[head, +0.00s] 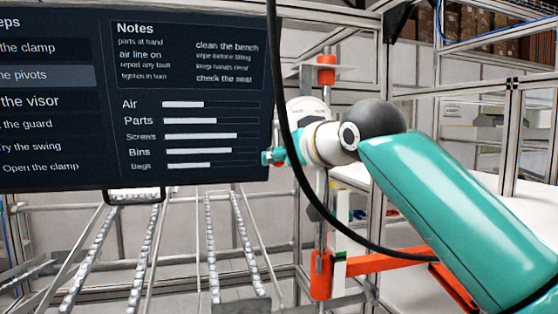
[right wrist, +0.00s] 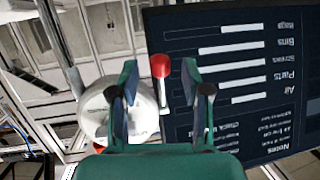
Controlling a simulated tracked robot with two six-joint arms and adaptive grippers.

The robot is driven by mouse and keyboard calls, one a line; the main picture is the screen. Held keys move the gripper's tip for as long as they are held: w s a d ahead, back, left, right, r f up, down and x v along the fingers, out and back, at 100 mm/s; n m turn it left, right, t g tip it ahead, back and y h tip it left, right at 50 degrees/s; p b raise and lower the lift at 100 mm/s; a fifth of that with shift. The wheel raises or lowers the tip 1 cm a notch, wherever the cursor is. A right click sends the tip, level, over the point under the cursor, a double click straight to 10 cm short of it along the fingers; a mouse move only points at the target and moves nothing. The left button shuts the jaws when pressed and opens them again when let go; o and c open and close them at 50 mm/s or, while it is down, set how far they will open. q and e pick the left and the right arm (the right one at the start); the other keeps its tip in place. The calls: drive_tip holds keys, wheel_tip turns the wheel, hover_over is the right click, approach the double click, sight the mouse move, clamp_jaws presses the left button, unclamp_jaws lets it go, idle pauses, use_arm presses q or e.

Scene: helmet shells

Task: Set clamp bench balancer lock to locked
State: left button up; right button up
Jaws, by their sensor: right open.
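The balancer shows as a white round drum (right wrist: 97,112) in the right wrist view. Its face also shows in the head view (head: 306,108), partly hidden behind my right arm. A lever with a red knob (right wrist: 160,66) on a pale stem stands beside the drum; I take it for the lock lever. My right gripper (right wrist: 160,84) is open, with one finger on each side of the lever in the picture. I cannot tell whether either finger touches it. In the head view, my right gripper (head: 272,157) is at the screen's right edge, and the lever is hidden. My left gripper is out of view.
A large dark screen (head: 90,100) fills the upper left, close to my right gripper. A black cable (head: 285,130) hangs in front. A metal post carries an orange clamp (head: 326,70) and a lower orange arm (head: 385,260). Metal rails (head: 145,250) lie below the screen.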

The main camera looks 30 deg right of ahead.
drive_tip(key=v, duration=0.9)
drive_tip(key=shift+s, duration=0.15)
